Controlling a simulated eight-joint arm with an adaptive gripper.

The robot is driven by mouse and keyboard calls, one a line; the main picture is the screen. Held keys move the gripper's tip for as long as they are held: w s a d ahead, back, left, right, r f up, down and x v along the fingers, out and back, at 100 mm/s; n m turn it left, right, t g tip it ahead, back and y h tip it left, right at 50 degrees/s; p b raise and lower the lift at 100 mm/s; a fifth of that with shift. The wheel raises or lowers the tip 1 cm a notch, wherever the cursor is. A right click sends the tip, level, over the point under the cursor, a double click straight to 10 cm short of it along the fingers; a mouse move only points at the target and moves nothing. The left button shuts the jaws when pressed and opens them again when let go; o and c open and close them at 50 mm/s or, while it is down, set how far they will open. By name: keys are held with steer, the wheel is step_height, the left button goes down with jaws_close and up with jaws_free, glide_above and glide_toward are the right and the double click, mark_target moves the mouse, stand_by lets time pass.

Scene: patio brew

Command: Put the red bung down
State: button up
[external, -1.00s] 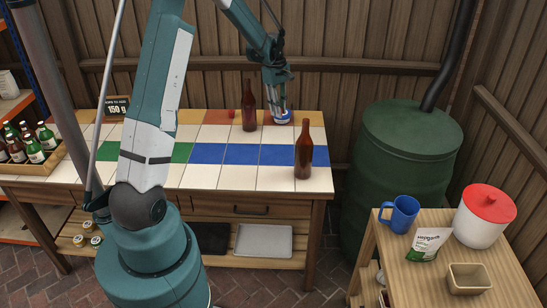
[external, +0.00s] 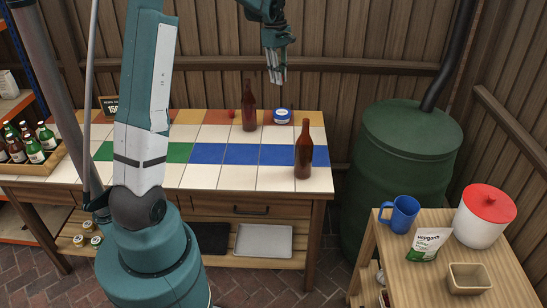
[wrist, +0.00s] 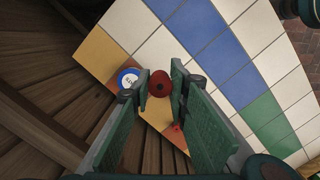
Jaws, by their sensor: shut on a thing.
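The red bung (wrist: 160,84), dark red and round with a dark spot in its middle, sits between my two fingertips in the wrist view. My gripper (wrist: 160,80) is shut on it. In the external view my gripper (external: 276,81) hangs above the back right of the tiled bench, clear of the top; the bung is too small and dark there to tell well. Below my gripper a blue and white tin (external: 283,115) stands on an orange tile; the wrist view also shows it (wrist: 128,77), beside the fingertips.
A brown bottle (external: 249,110) stands close left of the tin, with a small red thing (external: 231,113) beyond it. Another brown bottle (external: 303,155) stands nearer the front right. The white and blue tiles (external: 215,165) left of that bottle are clear. The plank wall rises behind.

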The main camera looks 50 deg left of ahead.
step_height(320, 180, up, 3)
steer(key=shift+a+r, duration=0.1)
steer(key=shift+a, duration=0.05)
steer(key=s+a+m, duration=0.1)
steer(key=s+a, duration=0.7)
steer(key=a, duration=0.5)
steer(key=s+a, duration=0.8)
steer(key=a, duration=0.5)
steer(key=s+a+m, duration=0.1)
steer(key=s+a, duration=0.7)
steer(key=a, duration=0.5)
steer(key=s+a, duration=1.1)
steer(key=s, duration=0.5)
step_height(320, 180, down, 18)
steer(key=shift+f+m+p, duration=0.25)
steer(key=shift+m+p, duration=0.05)
steer(key=shift+p, duration=0.15)
steer(key=shift+s+a, duration=0.1)
steer(key=shift+f+b, duration=0.45)
steer(key=shift+f, duration=2.65)
steer(key=shift+f, duration=0.1)
